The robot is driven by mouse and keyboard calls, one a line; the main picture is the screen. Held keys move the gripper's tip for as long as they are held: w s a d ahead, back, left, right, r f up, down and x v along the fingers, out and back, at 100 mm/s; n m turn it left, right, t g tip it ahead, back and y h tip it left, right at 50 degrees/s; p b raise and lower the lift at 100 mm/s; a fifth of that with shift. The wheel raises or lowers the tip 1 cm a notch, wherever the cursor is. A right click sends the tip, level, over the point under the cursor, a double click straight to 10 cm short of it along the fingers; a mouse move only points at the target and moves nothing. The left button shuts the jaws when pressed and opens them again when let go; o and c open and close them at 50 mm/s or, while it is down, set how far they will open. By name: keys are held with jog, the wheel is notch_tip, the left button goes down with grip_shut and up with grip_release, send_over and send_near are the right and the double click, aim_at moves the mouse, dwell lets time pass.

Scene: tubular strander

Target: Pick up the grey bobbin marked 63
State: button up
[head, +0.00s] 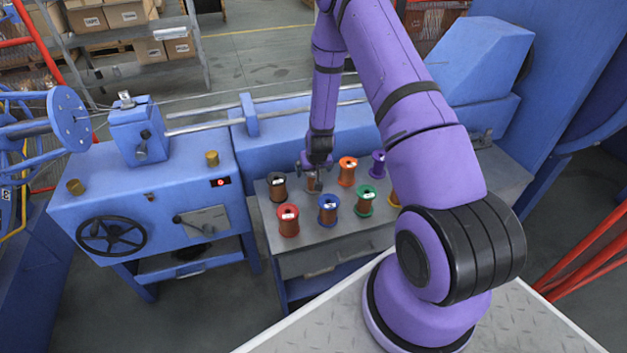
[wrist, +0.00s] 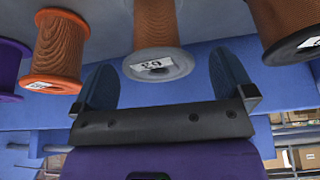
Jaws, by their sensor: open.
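The grey bobbin marked 63 (wrist: 158,66) carries copper-coloured wire and has a white label on its grey flange. In the wrist view it shows between the two fingers of my open gripper (wrist: 163,72), with a gap on each side. I cannot tell whether it is fully between the fingertips or just beyond them. In the head view my gripper (head: 312,168) points down over the back of the bench, and the grey bobbin (head: 313,186) stands under it, partly hidden by it.
A black bobbin (head: 277,188) and an orange bobbin (head: 347,172) stand close on either side. Red (head: 288,222), blue (head: 327,209), green (head: 365,202), purple (head: 378,164) and partly hidden yellow (head: 394,198) bobbins share the grey bench top (head: 262,212). The blue machine body (head: 275,137) rises behind.

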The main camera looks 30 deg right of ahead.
jog(key=shift+x, duration=1.75)
jog(key=shift+c, duration=0.5)
jog(key=c, duration=1)
jog(key=shift+d, duration=0.1)
jog(key=shift+c, duration=0.2)
jog(key=shift+r, duration=0.15)
